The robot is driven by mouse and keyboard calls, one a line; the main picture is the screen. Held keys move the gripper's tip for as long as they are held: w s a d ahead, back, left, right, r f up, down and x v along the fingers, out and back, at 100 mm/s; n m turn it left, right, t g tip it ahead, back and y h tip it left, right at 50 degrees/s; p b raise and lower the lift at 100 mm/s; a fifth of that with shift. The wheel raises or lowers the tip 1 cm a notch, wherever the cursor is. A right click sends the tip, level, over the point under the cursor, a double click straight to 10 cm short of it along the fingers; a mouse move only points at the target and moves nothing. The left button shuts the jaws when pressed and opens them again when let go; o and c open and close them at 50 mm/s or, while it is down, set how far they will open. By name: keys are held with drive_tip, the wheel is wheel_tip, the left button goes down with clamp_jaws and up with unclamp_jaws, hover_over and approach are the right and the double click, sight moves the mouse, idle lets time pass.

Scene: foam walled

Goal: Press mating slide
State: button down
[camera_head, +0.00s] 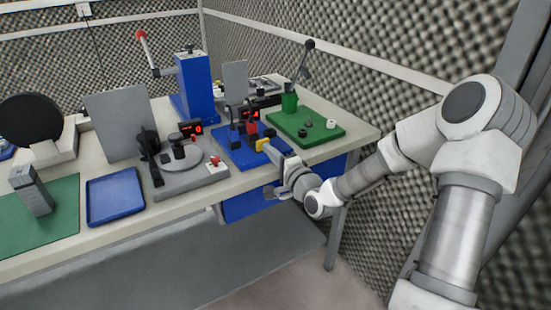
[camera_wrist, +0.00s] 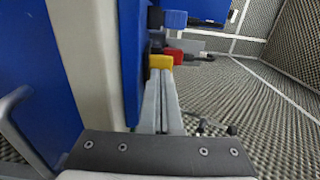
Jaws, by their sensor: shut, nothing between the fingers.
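A blue fixture (camera_head: 236,152) stands near the front edge of the bench, with a red block (camera_head: 252,128) and a yellow block (camera_head: 264,144) on it. I take the yellow block to be the front end of the mating slide, but the frames do not settle this. My gripper (camera_head: 276,149) is shut and empty, its tips right at the yellow block; contact is not clear. In the wrist view the shut fingertips (camera_wrist: 163,74) end at the yellow block (camera_wrist: 160,61). The red block (camera_wrist: 174,54) shows behind it, and a blue part (camera_wrist: 175,19) beyond. The slide's inner end is hidden.
Left of the fixture is a grey station (camera_head: 190,178) with a round plate. Right is a green board (camera_head: 315,137) with small parts and a lever. A blue press (camera_head: 195,90) stands behind. A blue tray (camera_head: 115,195) is empty. Foam walls close in behind and right.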

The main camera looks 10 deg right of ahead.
sight(264, 153)
idle(0.3)
drive_tip(key=shift+x, duration=1.6)
drive_tip(key=shift+r, duration=0.1)
